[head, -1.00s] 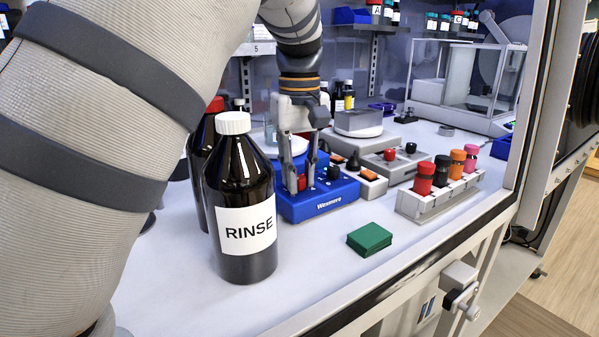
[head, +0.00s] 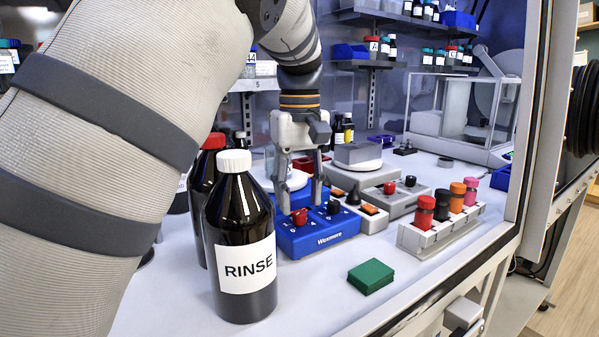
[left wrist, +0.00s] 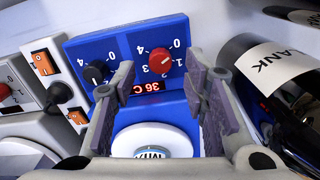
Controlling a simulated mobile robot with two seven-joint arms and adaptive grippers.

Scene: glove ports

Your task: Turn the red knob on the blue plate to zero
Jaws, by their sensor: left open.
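The blue plate (head: 322,235) is a blue box with a red knob (head: 299,216) and a black knob (head: 333,207) on top. In the left wrist view the red knob (left wrist: 159,60) sits among white numerals, with a red display (left wrist: 146,88) reading 36 C beneath it. I cannot clearly tell which numeral the knob points at. My left gripper (head: 301,205) is open and empty, pointing down just above the red knob. In the left wrist view its fingertips (left wrist: 160,75) are spread to either side of the knob, apart from it. My right gripper is out of view.
A dark RINSE bottle (head: 240,240) stands close in front, left of the plate. A grey box (head: 395,200) with red and black knobs, an orange-switch strip (head: 372,216) and a vial rack (head: 440,232) stand right. A green block (head: 371,276) lies in front.

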